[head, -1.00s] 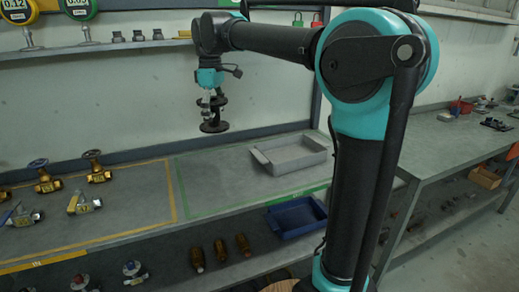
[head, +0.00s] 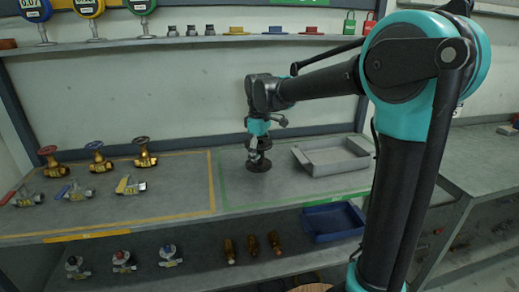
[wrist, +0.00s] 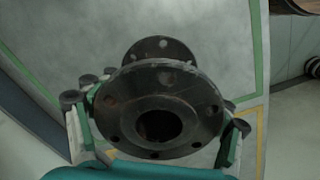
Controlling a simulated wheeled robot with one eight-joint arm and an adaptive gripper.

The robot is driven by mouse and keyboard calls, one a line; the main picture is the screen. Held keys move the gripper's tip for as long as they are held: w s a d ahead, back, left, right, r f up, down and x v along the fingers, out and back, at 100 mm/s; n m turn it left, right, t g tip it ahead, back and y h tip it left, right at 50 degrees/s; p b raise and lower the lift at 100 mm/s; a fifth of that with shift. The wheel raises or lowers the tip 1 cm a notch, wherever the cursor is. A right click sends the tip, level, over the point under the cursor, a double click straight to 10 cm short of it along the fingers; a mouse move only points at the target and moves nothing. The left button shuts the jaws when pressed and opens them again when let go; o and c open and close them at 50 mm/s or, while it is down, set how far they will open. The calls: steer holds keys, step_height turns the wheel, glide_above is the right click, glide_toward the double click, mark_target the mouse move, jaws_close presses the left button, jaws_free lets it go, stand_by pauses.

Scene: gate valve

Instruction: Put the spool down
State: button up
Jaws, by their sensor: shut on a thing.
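The spool (head: 259,164) is a dark flanged pipe piece with a round flange at each end and bolt holes, held upright. My gripper (head: 257,142) is shut on it, with a finger on each side of the near flange in the wrist view (wrist: 160,115). In the head view its lower flange is at the bench top (head: 232,193), inside the green-outlined area (head: 222,182), left of the grey tray. I cannot tell whether it touches the surface.
A grey tray (head: 327,170) stands right of the spool. Several valves (head: 98,158) stand in the yellow-outlined area (head: 205,172) at left. A blue bin (head: 330,238) and brown bottles (head: 252,246) sit on the lower shelf. Bench in front of the spool is clear.

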mark_target(260, 142)
steer(key=shift+f, duration=1.9)
steer(key=o, duration=2.1)
steer(key=shift+f, duration=0.1)
step_height(260, 142, up, 12)
steer(key=shift+r, duration=0.1)
